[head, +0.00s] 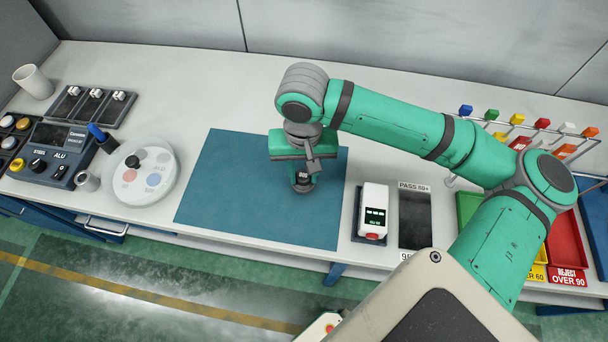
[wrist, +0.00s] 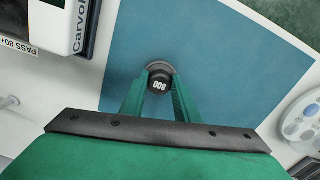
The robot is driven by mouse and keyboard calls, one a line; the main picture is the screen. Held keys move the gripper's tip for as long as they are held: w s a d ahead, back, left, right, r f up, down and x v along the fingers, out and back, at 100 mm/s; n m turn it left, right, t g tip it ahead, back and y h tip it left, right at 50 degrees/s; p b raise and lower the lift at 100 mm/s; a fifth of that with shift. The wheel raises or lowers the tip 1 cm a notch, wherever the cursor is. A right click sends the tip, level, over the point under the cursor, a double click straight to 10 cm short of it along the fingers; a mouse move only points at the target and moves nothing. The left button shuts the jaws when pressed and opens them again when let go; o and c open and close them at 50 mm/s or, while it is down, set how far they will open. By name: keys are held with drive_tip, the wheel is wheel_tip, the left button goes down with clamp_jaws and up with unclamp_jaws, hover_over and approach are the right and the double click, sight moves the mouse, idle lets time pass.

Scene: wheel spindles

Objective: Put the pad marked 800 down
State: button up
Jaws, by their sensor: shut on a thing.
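The pad marked 800 (head: 302,185) is a small round piece with a black knob lettered 800 and a grey disc below. In the wrist view the pad (wrist: 159,68) sits between my two green fingers. My gripper (head: 303,176) is shut on its knob, and in the wrist view the fingertips (wrist: 160,88) close from both sides. The pad is over the blue mat (head: 225,190), near its middle right. I cannot tell whether its underside touches the mat. The round white holder (head: 127,190) with several coloured round spots stands left of the mat, and a black knob is on it.
A white meter (head: 374,205) and a dark PASS 80+ plate (head: 414,218) stand right of the mat. Farther right are a red reject tray (head: 566,240) and a rack of coloured tags (head: 541,123). A control box (head: 50,150) is at left. The mat's left part is clear.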

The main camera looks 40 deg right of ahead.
drive_tip(key=shift+f, duration=0.85)
drive_tip(key=shift+s+d, duration=0.1)
drive_tip(key=shift+d, duration=0.05)
drive_tip(key=shift+f, duration=0.15)
drive_tip(key=o, duration=1)
drive_tip(key=shift+a, duration=0.2)
drive_tip(key=shift+d, duration=0.1)
